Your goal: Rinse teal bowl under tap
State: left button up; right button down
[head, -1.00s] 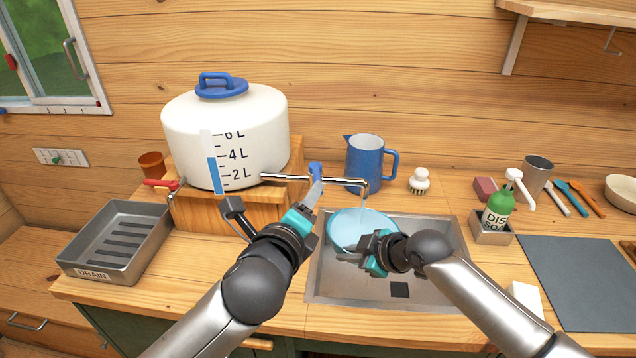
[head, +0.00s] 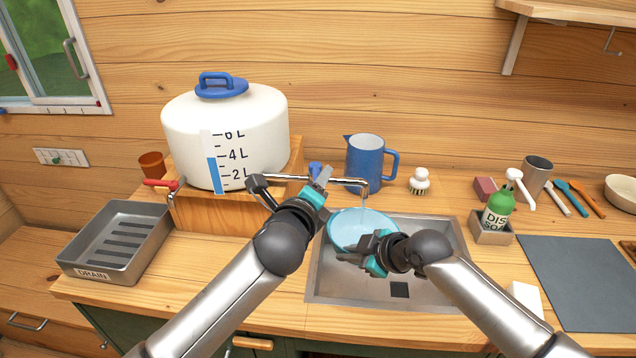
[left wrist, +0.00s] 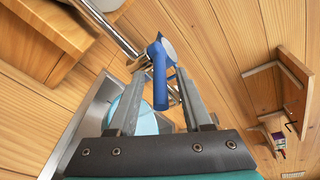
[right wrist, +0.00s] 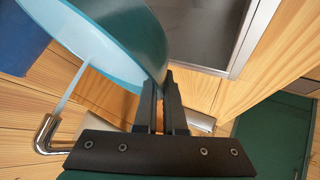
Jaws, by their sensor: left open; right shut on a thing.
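The teal bowl (head: 365,226) is tilted over the sink under the tap spout (head: 366,186). A thin stream of water (right wrist: 72,82) runs from the spout into its pale inside in the right wrist view. My right gripper (head: 352,256) is shut on the bowl's rim; the wrist view shows its fingers at the wall of the bowl (right wrist: 145,45). My left gripper (head: 291,182) is open at the tap's blue lever (head: 315,168). In the left wrist view the lever (left wrist: 160,75) stands between the spread fingers; contact cannot be told.
The white water tank (head: 225,130) stands on a wooden block behind my left gripper. A blue jug (head: 364,160) and a brush (head: 419,181) stand behind the sink (head: 440,285). A drain tray (head: 130,215) is at left; the soap bottle (head: 497,208) is at right.

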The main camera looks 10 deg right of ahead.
pick_arm(q)
grip_shut()
dwell(0.5)
dwell(1.0)
